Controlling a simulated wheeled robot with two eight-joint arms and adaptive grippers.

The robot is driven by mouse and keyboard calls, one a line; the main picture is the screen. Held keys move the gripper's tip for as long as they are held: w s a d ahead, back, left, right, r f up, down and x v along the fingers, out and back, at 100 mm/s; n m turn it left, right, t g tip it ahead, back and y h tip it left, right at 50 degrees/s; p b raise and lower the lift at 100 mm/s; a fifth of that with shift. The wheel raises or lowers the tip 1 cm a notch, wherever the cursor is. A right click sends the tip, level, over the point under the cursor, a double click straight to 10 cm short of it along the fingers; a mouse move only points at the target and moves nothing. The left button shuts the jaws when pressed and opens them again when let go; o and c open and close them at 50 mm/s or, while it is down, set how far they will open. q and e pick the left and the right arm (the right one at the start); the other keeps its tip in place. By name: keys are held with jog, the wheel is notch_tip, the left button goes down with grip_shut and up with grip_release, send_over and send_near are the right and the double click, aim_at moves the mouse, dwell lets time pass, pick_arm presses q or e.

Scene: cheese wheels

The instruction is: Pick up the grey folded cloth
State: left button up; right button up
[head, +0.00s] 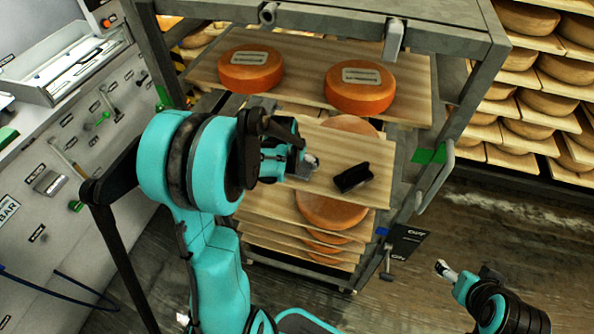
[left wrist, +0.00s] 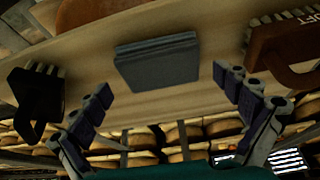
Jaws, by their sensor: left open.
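The grey folded cloth (left wrist: 157,60) lies flat on a light wooden board (left wrist: 190,100) in the left wrist view. It sits between and beyond the fingertips of my left gripper (left wrist: 162,86), which is open and empty, apart from the cloth. In the head view my left gripper (head: 306,164) is over the pulled-out board (head: 374,154) of the rack. I cannot make out the cloth there; my arm covers part of the board. My right gripper (head: 446,270) is low at the right, away from the rack; its jaws are unclear.
A black brush (left wrist: 38,98) lies left of the cloth and a brown brush (left wrist: 285,45) right of it. The black one also shows in the head view (head: 352,177). Two orange cheese wheels (head: 250,68) (head: 360,90) rest on the shelf above. Grey rack posts (head: 462,90) flank the board.

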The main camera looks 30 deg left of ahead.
aim_at(296, 166)
pick_arm(q)
jog(key=shift+w+f, duration=0.3)
jog(key=shift+f, duration=0.35)
jog(key=shift+r, duration=0.1)
jog(key=c, duration=0.9)
jog(key=shift+r, duration=0.1)
jog(key=shift+r, duration=0.3)
notch_tip(296, 166, up, 3)
jog(key=shift+s+r+p, duration=0.1)
jog(key=shift+r+p, duration=0.05)
jog(key=shift+p, duration=0.95)
jog(key=s+d+p, duration=0.2)
jog(key=s+d, duration=0.1)
jog(key=s, duration=1.4)
jog(key=shift+s+f+p, duration=0.3)
jog(key=shift+p, duration=0.05)
